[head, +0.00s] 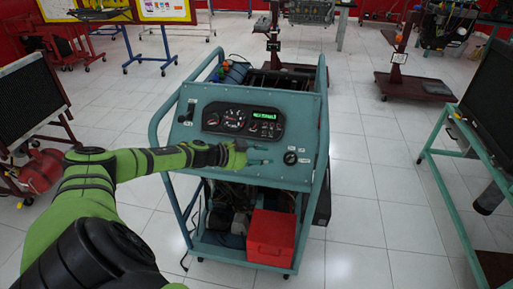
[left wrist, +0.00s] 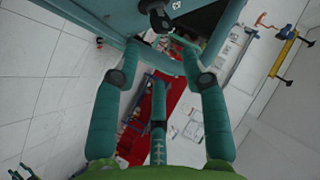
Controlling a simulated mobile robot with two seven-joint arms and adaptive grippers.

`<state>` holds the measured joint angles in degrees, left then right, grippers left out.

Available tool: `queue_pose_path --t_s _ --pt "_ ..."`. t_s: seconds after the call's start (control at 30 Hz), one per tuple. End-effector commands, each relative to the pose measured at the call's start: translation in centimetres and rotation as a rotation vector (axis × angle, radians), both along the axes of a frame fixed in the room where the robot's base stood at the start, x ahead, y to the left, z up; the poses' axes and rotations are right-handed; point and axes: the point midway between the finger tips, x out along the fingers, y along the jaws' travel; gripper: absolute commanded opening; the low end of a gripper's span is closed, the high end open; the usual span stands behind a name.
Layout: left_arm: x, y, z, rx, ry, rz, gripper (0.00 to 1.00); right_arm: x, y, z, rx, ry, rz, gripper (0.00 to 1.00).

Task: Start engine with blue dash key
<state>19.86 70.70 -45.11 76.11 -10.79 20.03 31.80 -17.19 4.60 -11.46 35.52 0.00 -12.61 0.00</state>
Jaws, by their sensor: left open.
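The engine trainer's teal dash panel (head: 225,165) faces me in the middle of the head view. A round black key switch (head: 290,157) sits on its right part. In the left wrist view, a dark knob-like part (left wrist: 158,16), which looks like this switch, is at the top edge. I cannot make out a blue key clearly. My left gripper (head: 268,156) is in front of the panel, just left of the switch. In the left wrist view, my left gripper (left wrist: 157,42) is open, its fingers spread on either side below the dark part. Contact cannot be told. My right gripper is not in view.
The dash has a gauge cluster with a green display (head: 264,116). Teal tube rails frame the trainer, and a red box (head: 271,238) stands on its lower shelf. A teal stand (head: 455,200) is at the right. White tiled floor (head: 360,235) is clear between them.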

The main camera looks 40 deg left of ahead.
Motion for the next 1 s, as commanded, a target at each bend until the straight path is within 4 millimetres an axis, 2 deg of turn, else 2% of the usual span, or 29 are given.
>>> queue_pose_path --t_s 0.1,0.27,0.87,0.93,1.0 --pt "-1.0 0.4 0.4 0.002 0.002 0.0 0.44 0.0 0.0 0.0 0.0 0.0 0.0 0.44" --pt "-1.6 0.6 0.7 0.001 0.001 -0.002 0.44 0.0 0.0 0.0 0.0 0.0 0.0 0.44" --pt "-1.6 0.6 0.8 0.0 0.0 -0.002 0.44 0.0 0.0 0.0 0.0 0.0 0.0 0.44" --pt "-1.6 -0.1 0.4 -0.007 0.001 0.0 0.44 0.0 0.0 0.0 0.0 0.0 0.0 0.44" --pt "-1.5 -1.8 -0.6 -0.025 0.003 0.01 0.44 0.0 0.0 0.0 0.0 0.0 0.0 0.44"
